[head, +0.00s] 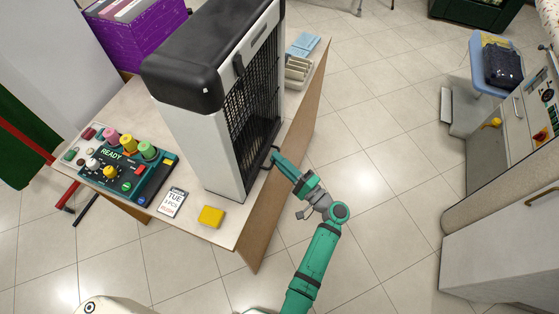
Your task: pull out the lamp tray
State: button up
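The machine (200,130) with a black top, white body and black mesh front stands on the table, its mesh side facing right. At the foot of the mesh is a black edge with a small dark handle (265,163), which appears to belong to the lamp tray. The tray itself is mostly hidden inside the machine, and it looks pushed in. My green gripper (277,157) reaches up from below right, its fingertips at or very near the handle. I cannot tell whether the fingers are closed around it.
The table (215,232) also holds a control box (112,165) reading "READY", a card (172,202), a yellow block (211,216), a purple bin (140,35) and a pale rack (297,70). Open tiled floor (385,160) lies right of the table. A grey cabinet (500,250) stands far right.

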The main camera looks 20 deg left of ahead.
grip_shut()
dwell(1.3)
